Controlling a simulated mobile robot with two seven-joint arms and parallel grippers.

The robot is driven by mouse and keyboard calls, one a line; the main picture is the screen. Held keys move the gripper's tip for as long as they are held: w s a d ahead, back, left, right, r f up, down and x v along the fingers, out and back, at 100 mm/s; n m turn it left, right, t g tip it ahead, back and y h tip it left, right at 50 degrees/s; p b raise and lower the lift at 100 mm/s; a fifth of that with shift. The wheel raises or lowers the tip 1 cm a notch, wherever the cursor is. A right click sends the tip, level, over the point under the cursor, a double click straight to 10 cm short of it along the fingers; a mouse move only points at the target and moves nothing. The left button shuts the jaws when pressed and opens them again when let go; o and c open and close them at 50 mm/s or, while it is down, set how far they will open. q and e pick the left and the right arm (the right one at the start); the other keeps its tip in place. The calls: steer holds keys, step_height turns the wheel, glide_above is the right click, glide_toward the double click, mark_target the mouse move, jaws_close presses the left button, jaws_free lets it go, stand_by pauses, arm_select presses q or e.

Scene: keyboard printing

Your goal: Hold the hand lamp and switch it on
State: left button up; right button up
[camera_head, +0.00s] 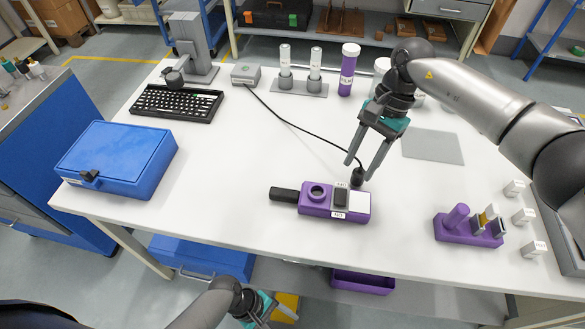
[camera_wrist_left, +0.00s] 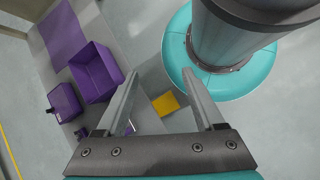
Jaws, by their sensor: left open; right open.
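A purple device with a black handle, which I take as the hand lamp (camera_head: 310,208), lies on the white table near its front edge. It has a round ring, a dark switch-like block and a white end. My right gripper (camera_head: 357,170) is open just behind it, its fingers pointing down on either side of a small black piece (camera_head: 357,178) at the cable's end. I cannot tell whether they touch it. My left gripper (camera_wrist_left: 163,85) is open and empty, low in front of the table; in the head view it is partly cut off at the bottom edge.
A black cable (camera_head: 300,128) runs across the table (camera_head: 240,170) from a grey box (camera_head: 245,73). A blue case (camera_head: 115,158) and keyboard (camera_head: 177,102) are at left. A purple holder (camera_head: 465,228) stands at right. A purple bin (camera_wrist_left: 95,72) sits below the table.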

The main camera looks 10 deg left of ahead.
arm_select(q)
steer(key=w+d+r+n+g+h, duration=0.1)
steer(key=w+d+r+n+h, duration=0.25)
steer(key=r, duration=0.55)
step_height(320, 180, up, 25)
steer(key=n+t+y, duration=0.2)
steer(key=n+y, duration=0.1)
steer(key=y, duration=0.7)
glide_above(293, 193)
steer(key=shift+m, duration=0.25)
step_height(293, 193, down, 15)
jaws_close()
